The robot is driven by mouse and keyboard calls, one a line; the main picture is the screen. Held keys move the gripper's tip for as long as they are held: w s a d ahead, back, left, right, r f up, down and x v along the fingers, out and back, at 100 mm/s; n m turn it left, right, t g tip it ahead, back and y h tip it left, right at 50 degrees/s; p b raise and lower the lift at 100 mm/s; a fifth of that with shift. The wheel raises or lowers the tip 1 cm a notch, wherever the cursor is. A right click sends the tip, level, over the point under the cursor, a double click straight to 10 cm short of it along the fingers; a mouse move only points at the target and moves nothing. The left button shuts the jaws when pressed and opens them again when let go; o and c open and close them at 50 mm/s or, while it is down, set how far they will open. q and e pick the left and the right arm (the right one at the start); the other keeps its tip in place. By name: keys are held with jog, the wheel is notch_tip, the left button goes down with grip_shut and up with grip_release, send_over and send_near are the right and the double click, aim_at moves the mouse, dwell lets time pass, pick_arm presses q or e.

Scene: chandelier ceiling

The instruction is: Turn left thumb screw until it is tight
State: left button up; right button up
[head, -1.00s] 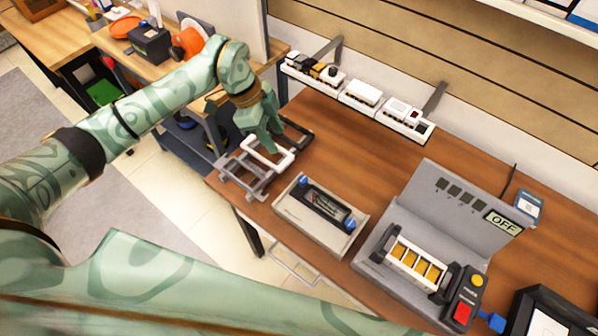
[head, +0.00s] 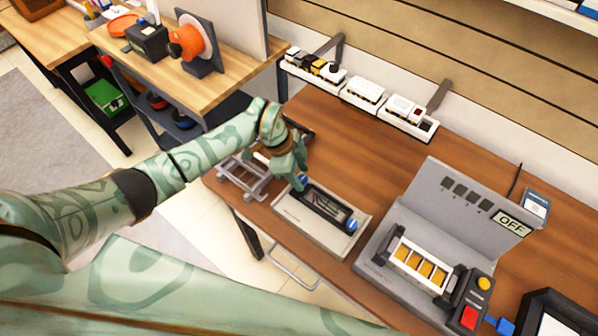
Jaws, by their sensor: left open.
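A flat grey device (head: 343,237) with a dark inset panel (head: 328,207) lies on the brown table. A blue thumb screw (head: 304,181) is at its left end, partly hidden by my gripper. A second blue thumb screw (head: 352,225) is at its right end. My left gripper (head: 299,184) is open and points down at the left thumb screw, right beside or around it; I cannot tell whether it touches. My right gripper is not in view.
A grey metal frame (head: 243,182) stands left of the device, close to my left arm. A grey machine (head: 392,283) with an OFF display (head: 512,224) stands to the right. White modules (head: 366,93) line the back wall. The table behind the device is clear.

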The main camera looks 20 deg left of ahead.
pick_arm(q)
jog(key=c, duration=1)
